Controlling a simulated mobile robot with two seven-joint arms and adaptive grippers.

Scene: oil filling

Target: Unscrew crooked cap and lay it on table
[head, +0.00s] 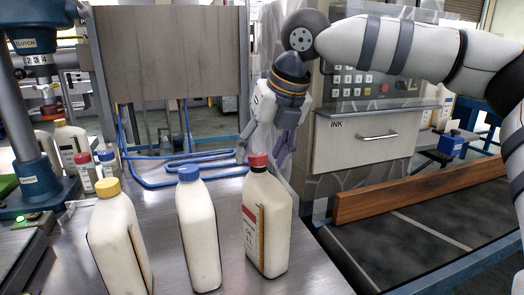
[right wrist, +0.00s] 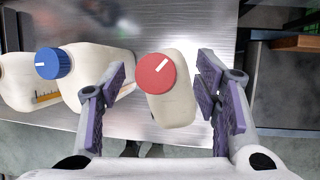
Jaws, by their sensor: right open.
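Three white bottles stand upright on the metal table (head: 330,278), with a yellow cap (head: 107,187), a blue cap (head: 188,173) and a red cap (head: 258,161). The red-capped bottle (head: 277,228) is rightmost. My right gripper (head: 263,150) is open at the red cap, its fingers pointing down. In the right wrist view the red cap (right wrist: 156,74) lies between the two purple-padded fingers, with gaps on both sides. Its white line slants up to the right; the line on the blue cap (right wrist: 52,63) is nearly level. I cannot clearly tell any cap's tilt. My left gripper is not in view.
Blue tubing (head: 190,178) lies on the table behind the bottles. A dark conveyor (head: 420,235) with a wooden rail (head: 400,195) runs at the right.

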